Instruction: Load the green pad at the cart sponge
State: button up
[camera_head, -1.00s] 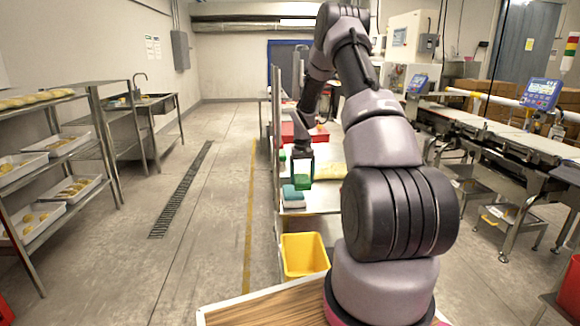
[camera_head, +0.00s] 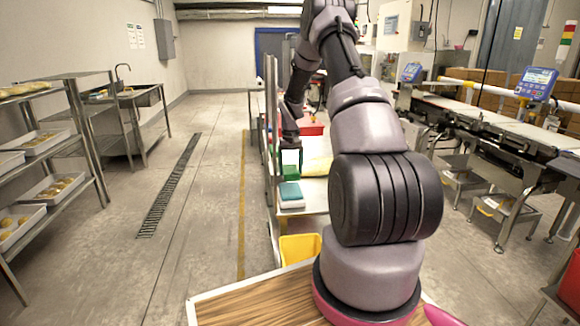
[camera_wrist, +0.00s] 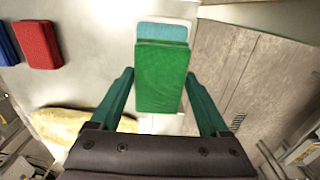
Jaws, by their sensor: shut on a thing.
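My gripper (camera_head: 291,160) is shut on the green pad (camera_wrist: 161,76), which sits between the two fingertips in the wrist view. In the head view the green pad (camera_head: 291,173) hangs over the cart top (camera_head: 316,196), just behind the teal sponge. The teal sponge (camera_head: 290,191) has a white lower part and lies on the cart's near left side. In the wrist view the sponge (camera_wrist: 163,34) shows beyond the pad's far end, partly covered by it. I cannot tell whether pad and sponge touch.
A red block (camera_wrist: 36,44) and a blue block (camera_wrist: 6,45) lie on the cart. A pale yellow bag (camera_wrist: 78,128) lies beside my gripper. A yellow bin (camera_head: 300,248) stands below the cart's near end. Open floor lies left of the cart.

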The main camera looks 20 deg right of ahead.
aim_at(291, 190)
jog(key=shift+f, duration=2.5)
jog(key=shift+f, duration=1.1)
jog(key=shift+r, duration=3.55)
